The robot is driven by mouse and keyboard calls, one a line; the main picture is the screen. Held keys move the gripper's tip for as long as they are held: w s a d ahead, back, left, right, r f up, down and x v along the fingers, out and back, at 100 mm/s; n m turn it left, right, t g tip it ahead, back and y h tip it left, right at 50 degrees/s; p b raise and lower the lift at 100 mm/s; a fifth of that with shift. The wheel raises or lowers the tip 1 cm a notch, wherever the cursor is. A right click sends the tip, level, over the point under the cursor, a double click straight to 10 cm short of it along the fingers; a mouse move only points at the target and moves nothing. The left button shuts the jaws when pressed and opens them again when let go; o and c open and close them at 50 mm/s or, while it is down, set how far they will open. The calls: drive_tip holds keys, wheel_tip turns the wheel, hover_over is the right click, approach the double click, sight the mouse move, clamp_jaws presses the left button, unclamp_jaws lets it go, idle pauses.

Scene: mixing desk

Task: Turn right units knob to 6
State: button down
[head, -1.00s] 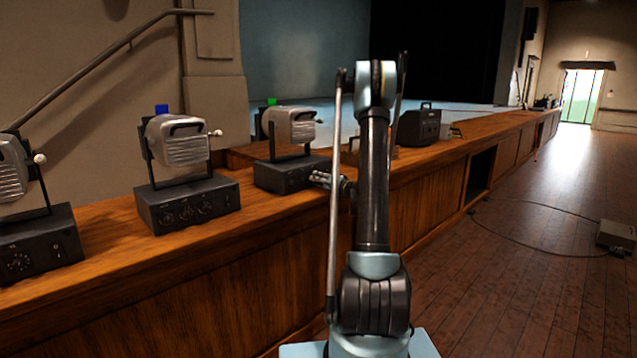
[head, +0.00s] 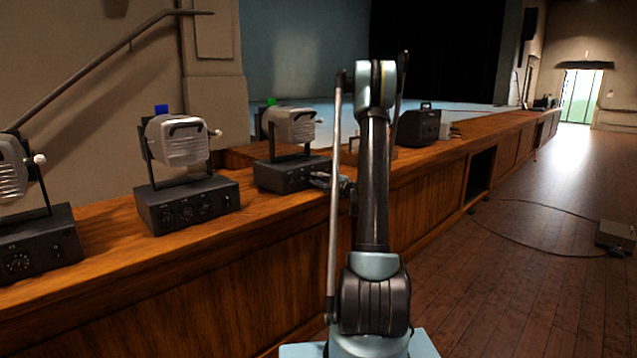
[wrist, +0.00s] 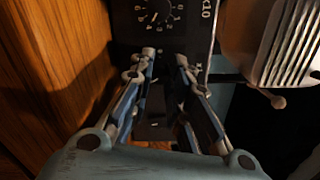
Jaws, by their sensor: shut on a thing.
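The right lamp unit (head: 290,175) has a dark box base with a knobbed front panel and stands on the wooden ledge in the head view. My gripper (head: 318,179) is at the right part of this panel, partly behind my arm. In the wrist view my gripper (wrist: 172,60) has its fingertips close against the panel and is shut on a knob. That knob is hidden between the fingers, and its pointer and scale cannot be read. Beyond the fingertips a numbered dial (wrist: 157,14) shows, with an "X10" mark beside it.
A lamp unit with a blue marker (head: 187,205) and another (head: 38,243) at the left edge stand along the ledge (head: 120,255). A black case (head: 420,127) sits farther right. The floor (head: 545,240) at right is mostly open, with a cable.

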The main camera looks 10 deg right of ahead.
drive_tip(key=m, duration=0.4)
drive_tip(key=shift+f, duration=0.1)
drive_tip(key=m, duration=0.4)
drive_tip(key=shift+m, duration=0.3)
idle(0.4)
drive_tip(key=c, duration=1.5)
unclamp_jaws()
drive_tip(key=v, duration=1.2)
drive_tip(key=shift+w, duration=0.1)
